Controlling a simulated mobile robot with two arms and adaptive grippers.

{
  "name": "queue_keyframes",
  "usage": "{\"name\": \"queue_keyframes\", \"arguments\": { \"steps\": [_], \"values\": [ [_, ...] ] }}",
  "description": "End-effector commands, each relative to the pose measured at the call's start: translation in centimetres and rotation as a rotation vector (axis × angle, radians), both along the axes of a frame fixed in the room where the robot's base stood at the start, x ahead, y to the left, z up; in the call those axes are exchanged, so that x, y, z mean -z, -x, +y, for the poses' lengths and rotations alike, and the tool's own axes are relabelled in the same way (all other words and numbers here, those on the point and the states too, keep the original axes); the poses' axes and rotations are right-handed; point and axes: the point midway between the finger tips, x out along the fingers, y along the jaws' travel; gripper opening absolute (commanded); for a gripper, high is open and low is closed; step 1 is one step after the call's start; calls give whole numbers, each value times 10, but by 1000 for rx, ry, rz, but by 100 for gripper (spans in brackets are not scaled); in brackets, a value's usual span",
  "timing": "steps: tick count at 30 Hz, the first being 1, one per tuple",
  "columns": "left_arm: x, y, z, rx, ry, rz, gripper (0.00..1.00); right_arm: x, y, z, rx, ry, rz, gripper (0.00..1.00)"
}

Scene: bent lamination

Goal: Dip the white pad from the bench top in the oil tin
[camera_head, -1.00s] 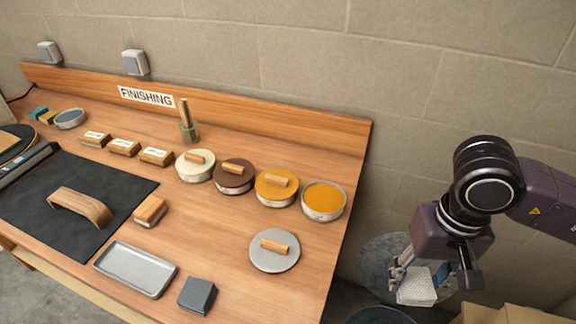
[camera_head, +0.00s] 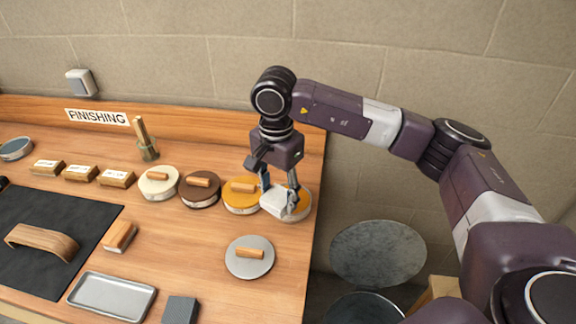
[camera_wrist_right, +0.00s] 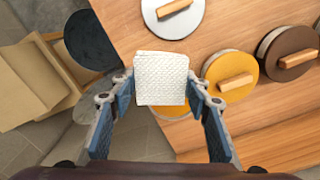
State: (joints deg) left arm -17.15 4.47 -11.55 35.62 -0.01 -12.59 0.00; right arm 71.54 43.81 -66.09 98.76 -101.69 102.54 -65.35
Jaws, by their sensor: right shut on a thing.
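The white pad (camera_head: 274,203), square with a quilted surface, is held between the fingers of my right gripper (camera_head: 280,188). In the right wrist view the pad (camera_wrist_right: 162,78) sits between the two fingertips. The open oil tin (camera_head: 304,206), with amber contents in the earlier head view, is at the right end of the row of tins. The pad and gripper hide most of it. In the wrist view a bit of the tin shows beyond the pad's lower edge. The pad is over or beside the tin; I cannot tell whether they touch. My left gripper is out of view.
A lidded amber tin (camera_head: 238,196) stands just left of the oil tin, then brown (camera_head: 199,190) and cream (camera_head: 158,183) ones. A grey lid (camera_head: 250,257) with a wooden handle lies in front. The bench's right edge is close; round bins (camera_head: 378,252) stand beyond it.

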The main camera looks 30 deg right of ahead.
Motion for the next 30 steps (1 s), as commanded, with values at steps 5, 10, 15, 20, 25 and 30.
{"name": "queue_keyframes", "arguments": {
  "steps": [5,10,15,20,25,30],
  "values": [
    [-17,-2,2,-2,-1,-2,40,0,-38,-23,429,0,5,25],
    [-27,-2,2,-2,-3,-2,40,9,-62,-46,792,2,4,25],
    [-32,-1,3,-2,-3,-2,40,17,-73,-63,1030,2,3,25],
    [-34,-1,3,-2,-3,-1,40,21,-77,-69,1129,2,1,25],
    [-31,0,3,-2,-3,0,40,27,-77,-70,1143,1,0,25],
    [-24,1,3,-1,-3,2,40,38,-77,-70,1141,0,0,25]
  ]
}}
